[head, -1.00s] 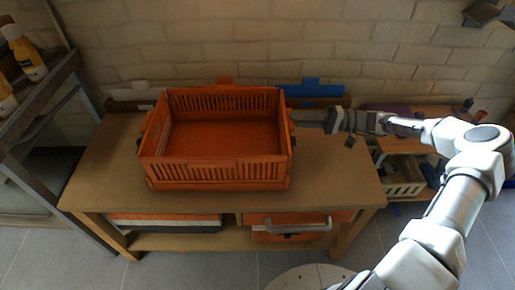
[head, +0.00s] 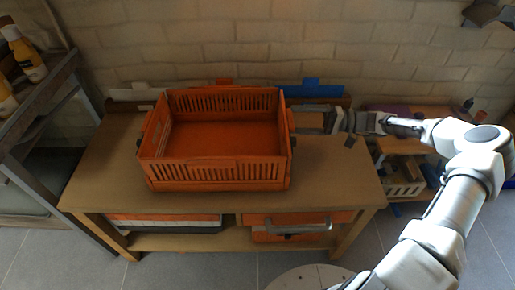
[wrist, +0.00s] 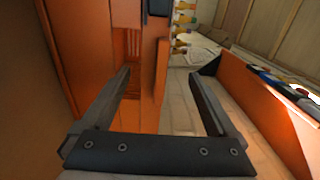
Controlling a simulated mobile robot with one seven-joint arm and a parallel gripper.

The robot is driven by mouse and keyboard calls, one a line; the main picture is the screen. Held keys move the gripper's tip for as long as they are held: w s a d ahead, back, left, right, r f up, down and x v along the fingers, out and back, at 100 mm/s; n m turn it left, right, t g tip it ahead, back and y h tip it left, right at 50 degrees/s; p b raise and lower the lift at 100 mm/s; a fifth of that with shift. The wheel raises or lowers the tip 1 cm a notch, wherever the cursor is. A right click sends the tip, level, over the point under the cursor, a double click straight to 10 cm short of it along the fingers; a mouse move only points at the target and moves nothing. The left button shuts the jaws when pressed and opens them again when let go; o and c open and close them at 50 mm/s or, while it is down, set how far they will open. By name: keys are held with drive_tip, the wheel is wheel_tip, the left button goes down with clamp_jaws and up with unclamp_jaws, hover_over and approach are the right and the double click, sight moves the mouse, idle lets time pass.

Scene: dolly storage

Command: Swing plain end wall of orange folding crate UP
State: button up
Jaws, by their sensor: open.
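The orange folding crate (head: 215,174) stands on the wooden table, with slatted front and back long walls upright. Its left end wall (head: 153,126) stands up. Its right end wall (head: 287,130) is seen nearly edge-on and appears upright, but its exact angle is hard to tell. My gripper (head: 299,118) is just right of that right end, at about rim height. In the wrist view my gripper (wrist: 166,74) is open, with two dark fingers apart. Orange crate surfaces (wrist: 85,50) fill the left, and a narrow orange edge (wrist: 161,72) shows between the fingers. Contact cannot be told.
The wooden table (head: 335,180) has bare room right of the crate. Blue (head: 310,90) and white (head: 135,93) panels stand behind it. Folded crates (head: 300,219) lie on the table's lower level. A side shelf with a bin (head: 403,188) is at right, and a rack with bottles (head: 25,60) at left.

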drive_tip(key=d+b, duration=0.1)
drive_tip(key=d, duration=0.6)
drive_tip(key=shift+f, duration=0.1)
idle(0.5)
